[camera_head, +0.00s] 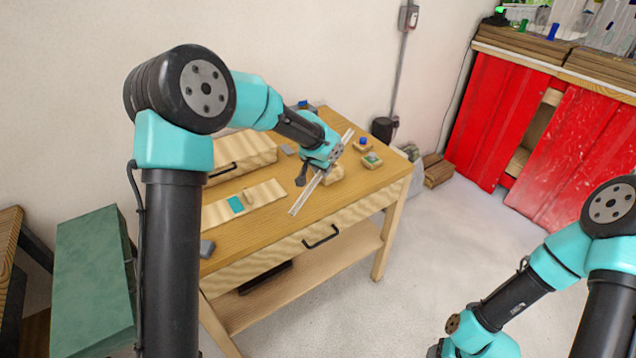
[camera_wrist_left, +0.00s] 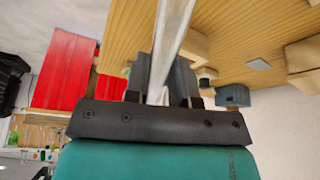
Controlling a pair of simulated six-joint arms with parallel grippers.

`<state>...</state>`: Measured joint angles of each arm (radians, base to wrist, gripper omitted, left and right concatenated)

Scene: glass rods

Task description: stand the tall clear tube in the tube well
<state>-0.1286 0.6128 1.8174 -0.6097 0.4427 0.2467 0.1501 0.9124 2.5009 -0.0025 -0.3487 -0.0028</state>
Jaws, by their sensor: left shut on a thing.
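The tall clear tube (camera_head: 305,196) is a long, thin, see-through rod. My left gripper (camera_head: 312,178) is shut on it above the wooden table, and the tube slants across the head view. In the left wrist view the tube (camera_wrist_left: 174,35) runs up from between the dark fingers (camera_wrist_left: 160,82). A pale wooden block (camera_head: 334,174) sits on the table just right of the gripper. I cannot tell whether it is the tube well, as no opening shows clearly. My right gripper is out of view; only part of its arm shows at lower right.
Small wooden blocks with a blue top (camera_head: 362,142) and a green top (camera_head: 371,160) stand near the table's (camera_head: 262,238) right end. The table's front right is clear.

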